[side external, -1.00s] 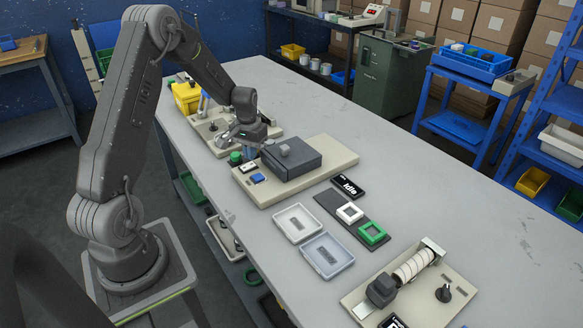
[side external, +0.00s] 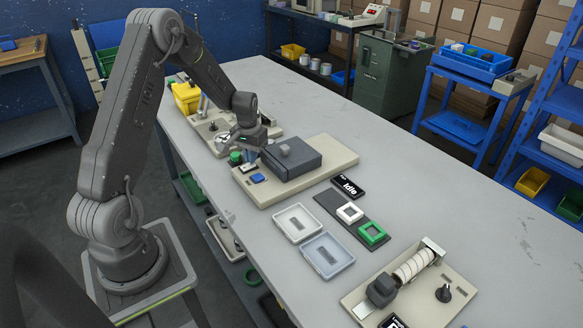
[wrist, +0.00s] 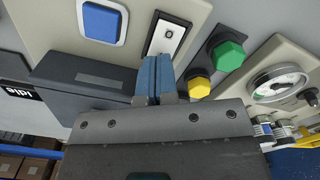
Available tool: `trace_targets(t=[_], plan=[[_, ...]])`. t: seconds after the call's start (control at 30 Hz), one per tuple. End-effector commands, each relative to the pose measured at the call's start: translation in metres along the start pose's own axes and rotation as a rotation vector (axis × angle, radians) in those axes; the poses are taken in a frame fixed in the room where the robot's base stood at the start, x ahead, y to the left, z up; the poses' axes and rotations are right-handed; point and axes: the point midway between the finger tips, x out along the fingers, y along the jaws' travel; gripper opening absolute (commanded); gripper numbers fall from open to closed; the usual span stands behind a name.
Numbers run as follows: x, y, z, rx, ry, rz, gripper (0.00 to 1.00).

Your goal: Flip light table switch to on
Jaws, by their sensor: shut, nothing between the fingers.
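A white rocker switch (wrist: 166,34) with a dark frame and a circle mark sits on the beige panel at the top of the wrist view. It also shows in the side view (side external: 248,168), partly behind my gripper. My gripper (wrist: 155,82) has its two blue fingertips together with nothing between them. The tips are at the lower end of the switch in the wrist view; I cannot tell whether they touch it. In the side view my gripper (side external: 250,152) is low over the near left end of the beige base (side external: 335,158).
A blue square button (wrist: 102,22) is beside the switch. Green (wrist: 229,54) and yellow (wrist: 198,85) hex knobs and a round gauge (wrist: 280,86) are on the other side. A dark grey box (side external: 291,157) stands close by on the base.

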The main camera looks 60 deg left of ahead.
Motion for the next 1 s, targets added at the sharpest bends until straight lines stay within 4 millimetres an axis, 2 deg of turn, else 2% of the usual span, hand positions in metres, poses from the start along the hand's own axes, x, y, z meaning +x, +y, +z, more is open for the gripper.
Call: trace_targets(t=[0.8,1.0], plan=[[0.012,0.000,0.000,0.000,-0.001,0.000,0.00],[0.004,0.000,0.000,0.000,0.001,0.000,0.00]])
